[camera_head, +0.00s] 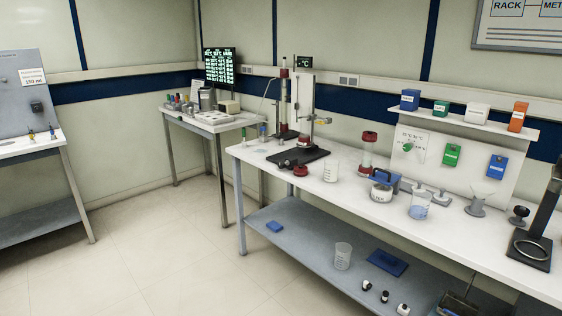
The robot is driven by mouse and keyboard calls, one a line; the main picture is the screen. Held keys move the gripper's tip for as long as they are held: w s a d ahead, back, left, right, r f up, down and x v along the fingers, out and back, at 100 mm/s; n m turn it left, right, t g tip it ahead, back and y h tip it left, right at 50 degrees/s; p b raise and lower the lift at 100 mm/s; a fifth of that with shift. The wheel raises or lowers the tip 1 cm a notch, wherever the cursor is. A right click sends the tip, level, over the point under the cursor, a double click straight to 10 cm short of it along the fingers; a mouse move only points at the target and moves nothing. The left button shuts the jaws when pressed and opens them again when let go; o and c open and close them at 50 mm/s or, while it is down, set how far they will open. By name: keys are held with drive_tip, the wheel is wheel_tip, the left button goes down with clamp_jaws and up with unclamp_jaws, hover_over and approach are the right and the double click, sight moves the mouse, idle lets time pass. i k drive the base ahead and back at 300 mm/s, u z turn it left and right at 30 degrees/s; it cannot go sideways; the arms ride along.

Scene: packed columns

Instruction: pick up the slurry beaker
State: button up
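Three clear beakers show in the head view. One (419,207) stands upright on the white bench and has bluish-grey matter in its lower part; it looks like the slurry beaker, though I cannot read its label. A second beaker (331,173) stands on the bench further left, near the column stand, and looks empty or pale inside. A third beaker (343,257) stands on the grey lower shelf. My gripper is not in view, and nothing is seen touching any beaker.
The white bench (240,152) also bears a dark-based column stand (300,158), a red-capped column (367,155), a pot with a blue top (383,186), a funnel holder (481,203) and a black ring stand (528,249). Open floor (165,250) lies at left.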

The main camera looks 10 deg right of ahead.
sight(331, 166)
drive_tip(key=u, duration=1.2)
drive_tip(key=i, duration=2.15)
